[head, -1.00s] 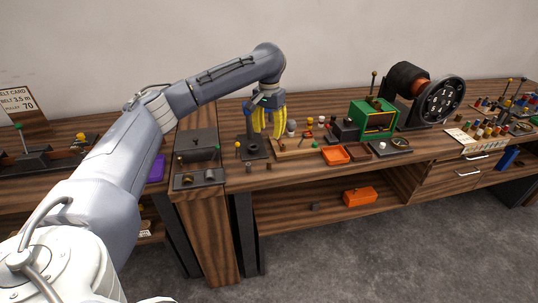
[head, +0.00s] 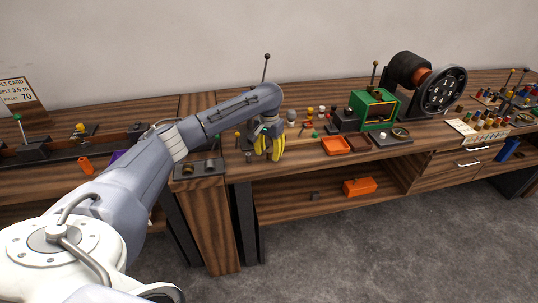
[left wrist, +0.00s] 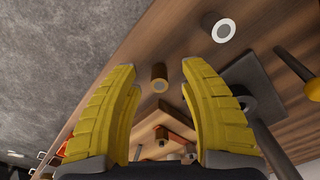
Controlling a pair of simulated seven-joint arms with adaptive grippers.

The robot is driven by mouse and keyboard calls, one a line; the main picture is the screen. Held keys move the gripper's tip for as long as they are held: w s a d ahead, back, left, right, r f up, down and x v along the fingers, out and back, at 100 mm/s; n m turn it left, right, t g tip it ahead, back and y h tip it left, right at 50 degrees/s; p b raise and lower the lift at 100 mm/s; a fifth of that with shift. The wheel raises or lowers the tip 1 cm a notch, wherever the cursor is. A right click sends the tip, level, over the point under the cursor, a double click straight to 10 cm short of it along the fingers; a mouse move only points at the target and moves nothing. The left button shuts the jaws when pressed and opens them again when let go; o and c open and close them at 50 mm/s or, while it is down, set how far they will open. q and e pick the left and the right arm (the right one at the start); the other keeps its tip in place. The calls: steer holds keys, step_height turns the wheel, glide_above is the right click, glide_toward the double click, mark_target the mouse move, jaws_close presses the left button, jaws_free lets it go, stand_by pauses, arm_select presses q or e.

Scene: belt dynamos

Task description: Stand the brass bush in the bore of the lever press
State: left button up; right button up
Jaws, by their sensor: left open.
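The brass bush (left wrist: 159,78) stands on the wooden bench in the left wrist view, between and just beyond my fingertips, apart from them. My left gripper (left wrist: 158,66) is open and empty above it, its two yellow fingers pointing down at the bench. In the head view the left gripper (head: 268,155) hides the bush. The lever press's dark base plate (left wrist: 240,72) is right of the fingers in the left wrist view, with a yellow-knobbed lever (left wrist: 297,68) beside it. In the head view the press (head: 246,141) is partly behind my arm. My right gripper is not in view.
An orange tray (head: 335,145) and a green machine (head: 374,110) are to the right.

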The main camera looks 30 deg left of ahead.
arm_select(q)
steer(key=shift+f, duration=0.6)
jaws_close()
stand_by(0.3)
steer(key=c, duration=0.6)
jaws_free()
steer(key=shift+o, duration=0.3)
steer(key=shift+r, duration=0.35)
jaws_close()
